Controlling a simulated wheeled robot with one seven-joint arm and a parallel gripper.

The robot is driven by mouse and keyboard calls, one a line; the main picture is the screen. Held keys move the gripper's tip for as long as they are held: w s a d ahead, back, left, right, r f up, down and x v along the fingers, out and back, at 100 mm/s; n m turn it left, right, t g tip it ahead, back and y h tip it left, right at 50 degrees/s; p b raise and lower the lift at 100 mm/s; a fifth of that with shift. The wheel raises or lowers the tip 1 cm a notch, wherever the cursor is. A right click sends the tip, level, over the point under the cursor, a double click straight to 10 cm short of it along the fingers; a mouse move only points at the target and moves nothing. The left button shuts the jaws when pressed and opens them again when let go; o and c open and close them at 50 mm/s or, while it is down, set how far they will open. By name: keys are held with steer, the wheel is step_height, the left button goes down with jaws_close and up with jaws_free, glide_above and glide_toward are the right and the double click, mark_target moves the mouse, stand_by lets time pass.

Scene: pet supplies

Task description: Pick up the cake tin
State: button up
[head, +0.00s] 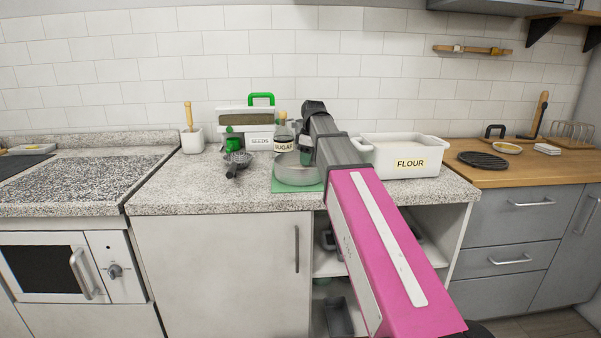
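A round, low, pale grey vessel (297,176), which looks like the cake tin, stands on a green mat (283,188) near the counter's front edge. My pink arm reaches up from the lower right, and its dark wrist is just right of the tin. My gripper (306,156) points down at the tin's right rear side. It is small and partly hidden by my arm, so I cannot tell whether its fingers are open or touch the tin. My arm covers part of the area right of the tin.
A white flour container (407,155) is to the right. The left front counter (180,190) is clear.

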steer(key=shift+f, duration=0.1)
jaws_close()
